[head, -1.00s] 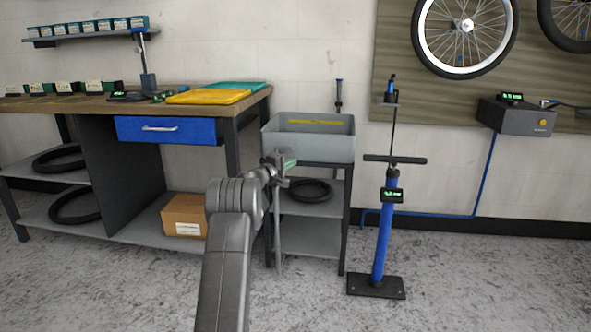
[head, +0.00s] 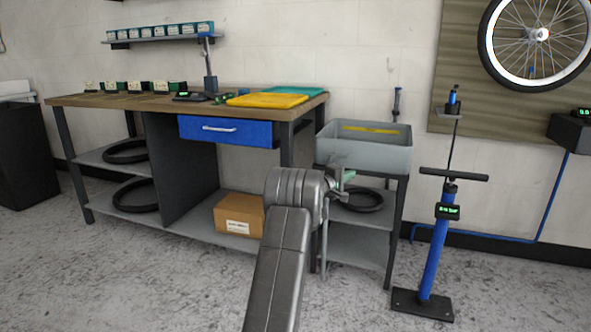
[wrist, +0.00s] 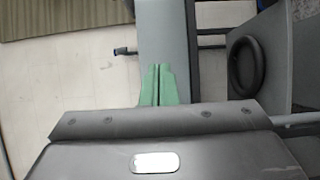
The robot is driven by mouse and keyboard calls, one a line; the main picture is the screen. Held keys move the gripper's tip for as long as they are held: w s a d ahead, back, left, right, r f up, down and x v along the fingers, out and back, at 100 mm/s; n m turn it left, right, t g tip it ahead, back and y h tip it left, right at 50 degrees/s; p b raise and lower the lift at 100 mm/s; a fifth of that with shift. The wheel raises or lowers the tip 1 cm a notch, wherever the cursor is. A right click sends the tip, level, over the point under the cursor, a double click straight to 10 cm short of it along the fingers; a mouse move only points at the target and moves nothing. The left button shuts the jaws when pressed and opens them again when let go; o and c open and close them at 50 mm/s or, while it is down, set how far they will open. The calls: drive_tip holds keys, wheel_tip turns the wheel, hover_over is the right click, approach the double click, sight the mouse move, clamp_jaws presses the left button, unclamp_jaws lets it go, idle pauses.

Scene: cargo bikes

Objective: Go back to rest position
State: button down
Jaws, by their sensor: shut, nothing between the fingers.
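My gripper (wrist: 158,88) shows in the wrist view as two green fingertips pressed together with nothing between them. In the head view my gripper (head: 347,177) is small and partly hidden behind my grey wrist. It is just in front of the grey bin (head: 362,156), below its rim. In the wrist view the fingertips overlap the grey bin wall (wrist: 165,30); I cannot tell whether they touch it.
A workbench (head: 90,100) with a blue drawer (head: 229,131) stands left of the bin stand. A blue floor pump (head: 436,245) stands at the right. A tyre (head: 358,200) lies on the stand's shelf under the bin. A cardboard box (head: 239,214) sits on the bench's lower shelf. The front floor is clear.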

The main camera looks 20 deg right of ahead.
drive_tip(key=shift+w, duration=0.15)
drive_tip(key=w, duration=0.8)
drive_tip(key=shift+w+d, duration=0.15)
drive_tip(key=shift+d, duration=0.05)
idle(0.6)
